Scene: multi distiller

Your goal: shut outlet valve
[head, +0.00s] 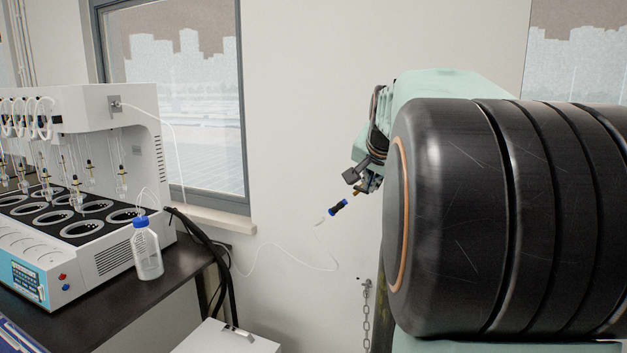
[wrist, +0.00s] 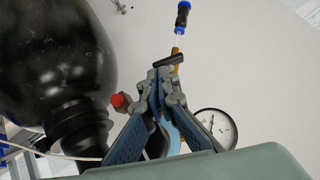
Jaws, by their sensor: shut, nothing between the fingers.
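My gripper (wrist: 160,76) is shut and empty in the wrist view, its fingertips close together. Its tips are right at a dark bar-shaped handle (wrist: 169,61) on a brass-coloured fitting (wrist: 177,51), which looks like the outlet valve; I cannot tell whether they touch. A black and blue connector (wrist: 183,15) lies beyond the fitting; it also shows in the head view (head: 339,207), with a thin clear tube. A round dial gauge (wrist: 216,126) is right of the fingers, partly hidden. A red knob (wrist: 121,101) is left of them. In the head view my arm hides most of this area.
A black rounded tank (wrist: 55,60) fills the left of the wrist view, close to my fingers. In the head view, a distiller (head: 115,220) and a blue-capped bottle (head: 147,254) stand on a dark bench at left. A chain (head: 366,315) hangs on the wall.

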